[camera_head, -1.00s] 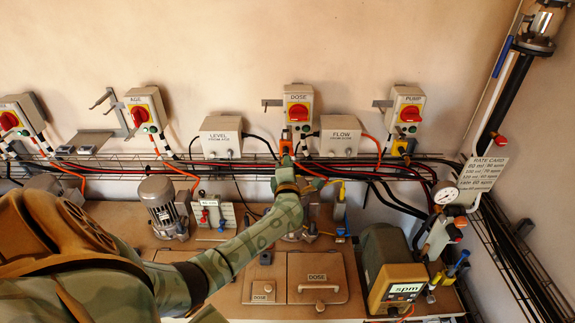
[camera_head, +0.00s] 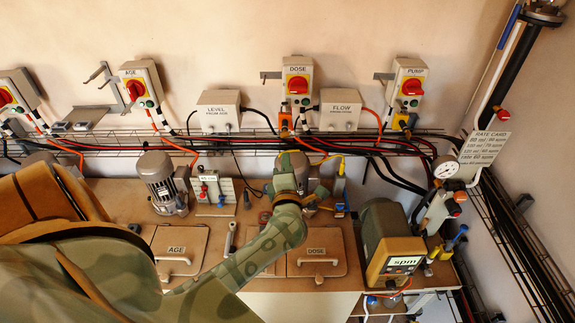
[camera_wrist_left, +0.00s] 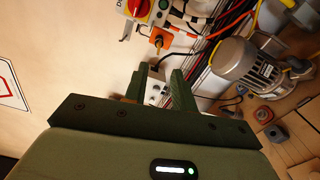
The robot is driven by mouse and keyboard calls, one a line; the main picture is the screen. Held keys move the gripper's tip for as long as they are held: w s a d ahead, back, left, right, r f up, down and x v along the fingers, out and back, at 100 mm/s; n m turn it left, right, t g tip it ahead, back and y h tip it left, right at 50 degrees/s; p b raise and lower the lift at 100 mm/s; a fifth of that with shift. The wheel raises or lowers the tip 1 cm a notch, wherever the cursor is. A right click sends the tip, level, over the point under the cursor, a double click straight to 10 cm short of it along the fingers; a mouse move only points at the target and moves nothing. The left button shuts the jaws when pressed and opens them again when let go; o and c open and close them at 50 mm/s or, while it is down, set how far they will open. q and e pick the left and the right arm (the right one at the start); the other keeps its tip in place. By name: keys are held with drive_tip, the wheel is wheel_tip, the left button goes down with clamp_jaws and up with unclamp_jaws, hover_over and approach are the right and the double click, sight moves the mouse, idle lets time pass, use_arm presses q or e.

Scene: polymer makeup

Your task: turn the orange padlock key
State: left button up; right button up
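The orange padlock (camera_head: 286,121) hangs below the DOSE switch box (camera_head: 298,82) on the back wall. It also shows in the left wrist view (camera_wrist_left: 160,37), with a small dark part at its lower face; I cannot make out the key clearly. My left gripper (camera_head: 291,158) is below the padlock and apart from it, above the bench. In the left wrist view its two fingers (camera_wrist_left: 159,82) stand apart with nothing held between them; the padlock lies beyond their tips. My right gripper is in neither view.
A wire cable tray with red and black cables runs along the wall under the boxes. The LEVEL box (camera_head: 219,111) and FLOW box (camera_head: 340,109) flank the padlock. A yellow padlock (camera_head: 401,121) hangs under PUMP. A motor (camera_head: 163,182) and the spm pump (camera_head: 391,245) stand on the bench.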

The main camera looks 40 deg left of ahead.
use_arm(q)
drive_tip(key=shift+b+v, duration=0.3)
drive_tip(key=shift+v, duration=1.9)
drive_tip(key=shift+w, duration=0.1)
